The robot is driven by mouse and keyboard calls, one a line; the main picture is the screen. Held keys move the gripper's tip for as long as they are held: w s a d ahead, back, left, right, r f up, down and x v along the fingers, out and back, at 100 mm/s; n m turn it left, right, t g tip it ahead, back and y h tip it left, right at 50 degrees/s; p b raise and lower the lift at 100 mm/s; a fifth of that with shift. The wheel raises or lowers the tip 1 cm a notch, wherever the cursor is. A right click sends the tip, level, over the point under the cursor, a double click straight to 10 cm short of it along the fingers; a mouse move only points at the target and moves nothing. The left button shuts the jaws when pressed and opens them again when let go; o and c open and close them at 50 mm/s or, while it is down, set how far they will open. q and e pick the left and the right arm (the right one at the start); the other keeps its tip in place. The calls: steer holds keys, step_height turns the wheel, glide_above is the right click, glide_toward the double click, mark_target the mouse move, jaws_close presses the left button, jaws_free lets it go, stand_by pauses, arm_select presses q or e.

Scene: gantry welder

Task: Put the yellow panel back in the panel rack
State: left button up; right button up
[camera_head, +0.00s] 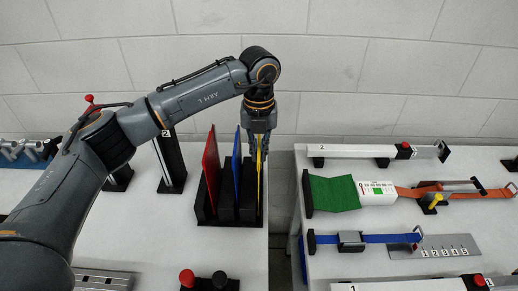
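The black panel rack (230,217) stands near the right edge of the left table. A red panel (211,165) and a blue panel (237,165) stand upright in it. The yellow panel (259,180) stands upright at the rack's rightmost slot, seen nearly edge-on. Its lower end is at the rack, but I cannot tell whether it is fully seated. My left gripper (260,148) points down from above, shut on the top of the yellow panel, with a finger on each side. The fingers partly hide the panel's upper part. My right gripper is not in view.
A gap (280,210) separates the two tables. A black upright post (170,162) stands left of the rack. A red-topped knob (187,278) is in front.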

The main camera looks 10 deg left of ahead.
arm_select(q)
steer(key=o, duration=0.4)
steer(key=shift+r, duration=0.15)
